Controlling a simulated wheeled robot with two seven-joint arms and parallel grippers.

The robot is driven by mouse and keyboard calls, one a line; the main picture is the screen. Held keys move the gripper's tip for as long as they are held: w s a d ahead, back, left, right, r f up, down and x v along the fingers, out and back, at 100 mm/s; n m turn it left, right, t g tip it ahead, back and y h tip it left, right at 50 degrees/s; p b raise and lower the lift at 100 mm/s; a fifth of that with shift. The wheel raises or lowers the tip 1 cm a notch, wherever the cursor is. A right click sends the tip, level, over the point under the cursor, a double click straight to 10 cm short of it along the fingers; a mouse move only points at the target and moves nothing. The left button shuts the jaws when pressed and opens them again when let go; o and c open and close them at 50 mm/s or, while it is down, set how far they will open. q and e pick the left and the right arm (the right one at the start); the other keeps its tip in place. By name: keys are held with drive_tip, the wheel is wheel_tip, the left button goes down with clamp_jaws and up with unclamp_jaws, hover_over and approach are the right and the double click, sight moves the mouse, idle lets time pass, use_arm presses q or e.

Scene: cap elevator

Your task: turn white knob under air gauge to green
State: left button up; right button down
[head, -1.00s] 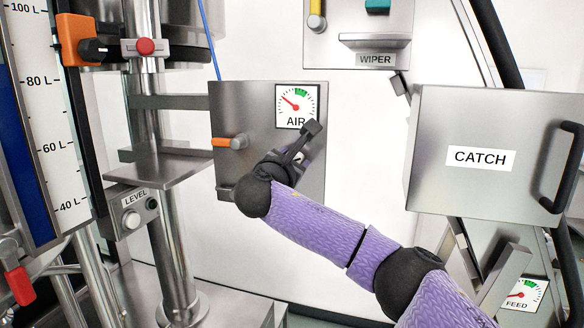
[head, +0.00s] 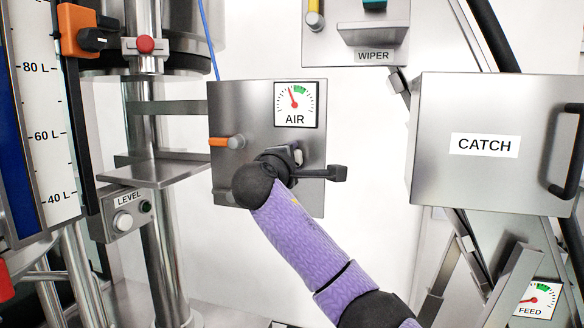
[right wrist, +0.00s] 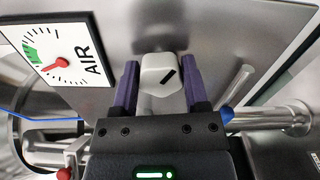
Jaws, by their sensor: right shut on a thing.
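The air gauge (head: 295,104) is a white square dial marked AIR on a grey metal panel (head: 245,110). Its red needle points up and slightly left, just short of the green band at the top. The gauge also shows at the left of the right wrist view (right wrist: 55,55). The white knob (right wrist: 160,72) with a black mark sits between the purple fingers of my right gripper (right wrist: 160,88), which is shut on it. In the head view my right gripper (head: 290,158) is below the gauge and hides most of the knob. My left gripper is not in view.
An orange-handled valve (head: 228,142) sticks out of the panel left of my right gripper. The CATCH box (head: 490,180) stands to the right, the WIPER panel (head: 350,55) above, and the LEVEL box (head: 125,210) at left.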

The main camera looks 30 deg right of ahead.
drive_tip(key=shift+f+m+b, duration=0.2)
drive_tip(key=shift+m+b, duration=0.4)
drive_tip(key=shift+m, duration=0.9)
drive_tip(key=shift+c, duration=0.5)
unclamp_jaws()
drive_tip(key=shift+r, duration=0.1)
drive_tip(key=b+v, duration=0.4)
drive_tip(key=v, duration=0.6)
drive_tip(key=shift+b, duration=0.3)
drive_tip(key=shift+w, duration=0.1)
